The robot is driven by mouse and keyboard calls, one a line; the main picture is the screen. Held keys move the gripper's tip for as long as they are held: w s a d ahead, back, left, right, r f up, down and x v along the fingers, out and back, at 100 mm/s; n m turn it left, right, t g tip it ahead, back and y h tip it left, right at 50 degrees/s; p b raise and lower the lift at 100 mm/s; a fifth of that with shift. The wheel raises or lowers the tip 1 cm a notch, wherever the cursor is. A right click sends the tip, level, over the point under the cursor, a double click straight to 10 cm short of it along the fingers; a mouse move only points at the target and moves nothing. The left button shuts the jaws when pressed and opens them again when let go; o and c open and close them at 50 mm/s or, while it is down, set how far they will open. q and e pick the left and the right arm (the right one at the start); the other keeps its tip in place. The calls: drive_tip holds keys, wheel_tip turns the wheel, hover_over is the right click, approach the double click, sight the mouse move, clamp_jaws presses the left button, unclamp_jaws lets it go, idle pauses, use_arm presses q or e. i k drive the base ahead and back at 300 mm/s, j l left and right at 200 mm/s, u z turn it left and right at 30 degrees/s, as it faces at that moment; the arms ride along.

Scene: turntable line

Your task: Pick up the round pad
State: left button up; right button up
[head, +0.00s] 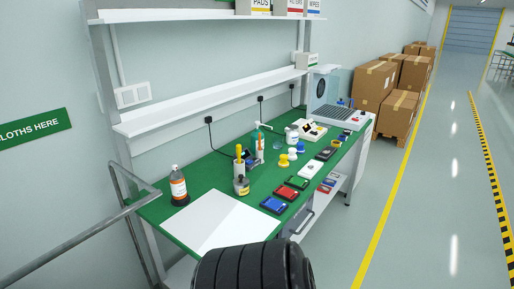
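I cannot make out a round pad for certain. A box labelled PADS (254,6) sits on the top shelf, cut off by the upper edge of the head view. Small items on the green bench (217,172) are too small to identify surely. Neither of my grippers is in view. A black ribbed part, probably mine, covers the bottom middle and hides the bench's near corner.
A white sheet (212,222) covers the near bench. Cardboard boxes (398,112) are stacked beyond. The floor (430,215) at right is clear.

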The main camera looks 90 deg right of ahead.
sight(300, 150)
drive_tip(key=z, duration=3.15)
